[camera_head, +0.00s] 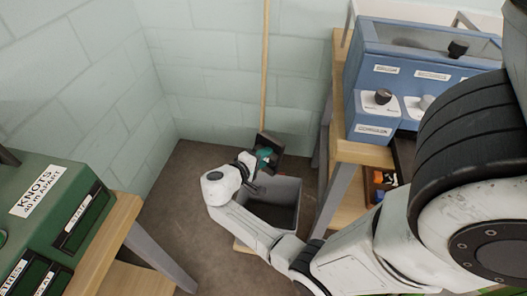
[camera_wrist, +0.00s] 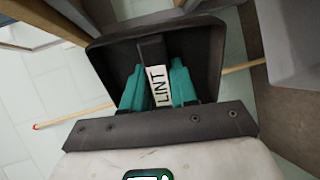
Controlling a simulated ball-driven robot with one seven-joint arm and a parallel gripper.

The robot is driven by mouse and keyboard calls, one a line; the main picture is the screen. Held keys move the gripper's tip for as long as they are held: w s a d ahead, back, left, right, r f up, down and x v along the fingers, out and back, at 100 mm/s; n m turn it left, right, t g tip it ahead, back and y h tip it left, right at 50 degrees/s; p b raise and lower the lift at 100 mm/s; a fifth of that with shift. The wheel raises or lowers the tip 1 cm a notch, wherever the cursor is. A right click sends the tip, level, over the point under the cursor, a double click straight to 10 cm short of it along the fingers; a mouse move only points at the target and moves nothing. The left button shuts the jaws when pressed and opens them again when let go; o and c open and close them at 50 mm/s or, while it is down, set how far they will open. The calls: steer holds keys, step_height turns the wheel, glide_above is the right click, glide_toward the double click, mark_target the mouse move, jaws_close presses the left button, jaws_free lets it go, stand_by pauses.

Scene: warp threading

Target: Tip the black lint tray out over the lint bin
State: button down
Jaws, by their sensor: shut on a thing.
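The black lint tray (camera_head: 271,143) is held at my gripper (camera_head: 263,157), above the back edge of the grey lint bin (camera_head: 284,189). In the head view the tray looks steeply tilted. In the wrist view the tray (camera_wrist: 205,37) fills the upper middle, and the teal fingers of my gripper (camera_wrist: 158,85) are shut on its handle, on both sides of a white LINT label. No lint shows in the tray, but part of it is hidden. The bin stands on the floor with its open top up; my arm hides its front left part.
A wooden pole (camera_head: 265,70) leans on the wall behind the bin. A wooden bench (camera_head: 355,149) with a blue machine (camera_head: 417,62) stands close right of the bin. A green KNOTS cabinet (camera_head: 35,175) sits on a table at left. Brown floor (camera_head: 185,190) is clear left of the bin.

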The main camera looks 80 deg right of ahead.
mark_target(271, 140)
steer(key=shift+s+d+r+t+y+p, duration=0.1)
steer(key=shift+r+t+y+p, duration=0.65)
steer(key=shift+p, duration=1.3)
steer(key=shift+d+r+t+y+p, duration=0.15)
steer(key=shift+r+y+p, duration=0.1)
steer(key=shift+y+p, duration=1.4)
steer(key=y+p, duration=0.1)
steer(key=p, duration=0.1)
steer(key=t+y+p, duration=0.1)
steer(key=p, duration=0.2)
steer(key=d+y+p, duration=0.1)
steer(key=p, duration=0.2)
steer(key=shift+s+r+t, duration=0.25)
steer(key=shift+r+t, duration=0.05)
steer(key=shift+t, duration=0.1)
steer(key=y+p, duration=0.1)
steer(key=d+t+y+p, duration=0.1)
steer(key=y+p, duration=0.1)
steer(key=shift+s+r, duration=0.15)
steer(key=shift+r, duration=0.05)
steer(key=shift+s+d+f+t+y, duration=0.1)
steer(key=shift+t+y, duration=0.3)
steer(key=shift+y, duration=0.25)
steer(key=shift+s+d+f+t+y, duration=0.1)
steer(key=shift+t+y, duration=0.3)
steer(key=shift+y, duration=0.25)
